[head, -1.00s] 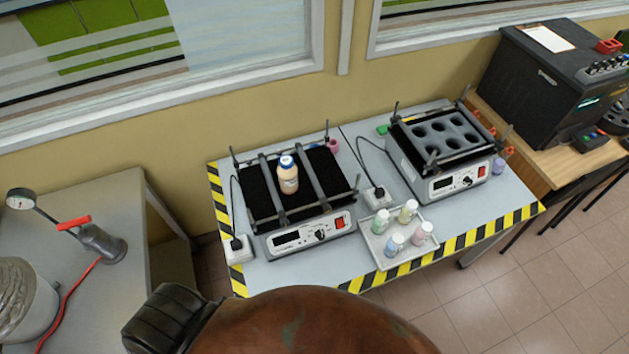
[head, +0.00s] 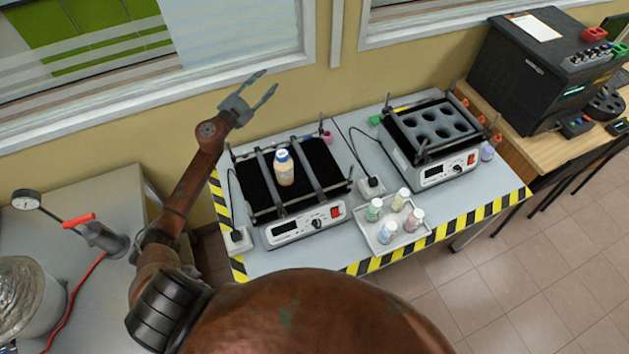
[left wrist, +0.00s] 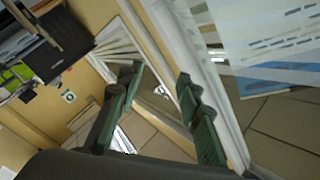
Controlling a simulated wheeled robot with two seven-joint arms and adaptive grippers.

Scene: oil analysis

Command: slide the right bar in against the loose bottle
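The loose bottle (head: 285,170), amber-white with a blue cap, stands upright on the black platform of the left shaker (head: 262,192). It stands between two grey cross bars: the left bar (head: 268,178) is close beside it, and the right bar (head: 312,180) shows a wider gap from it. My left gripper (head: 269,82) is raised above and behind the shaker, in front of the wall and window, open and empty. Its spread fingers also show in the left wrist view (left wrist: 158,80), with nothing between them. My right gripper is not in view.
A white tray (head: 376,243) with several small capped bottles stands right of the shaker's front. A second shaker (head: 440,172) with a holed rack stands further right. Posts rise at the left shaker's corners. A side table (head: 60,225) with a gauge is at left.

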